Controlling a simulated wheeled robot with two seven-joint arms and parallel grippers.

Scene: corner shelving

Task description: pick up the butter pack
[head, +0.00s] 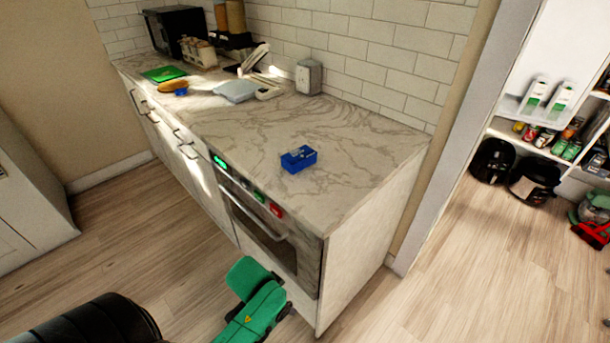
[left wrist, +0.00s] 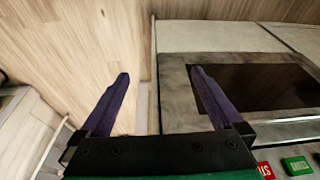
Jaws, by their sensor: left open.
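The butter pack, a small blue box (head: 298,159), lies on the marble counter (head: 345,130) near its right end, above the oven. Nothing touches it. My left arm's green link (head: 255,300) is low in front of the oven, below counter height and apart from the pack. My left gripper (left wrist: 159,73) is open in the left wrist view, with two purple fingers spread and nothing between them. The pack is not in the left wrist view. My right gripper is not in view.
The oven (head: 270,228) is just in front of my left arm; its dark door also shows in the left wrist view (left wrist: 260,88). A green board (head: 165,74), a grey canister (head: 308,77) and a black appliance (head: 176,27) stand farther back. Counter around the pack is clear.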

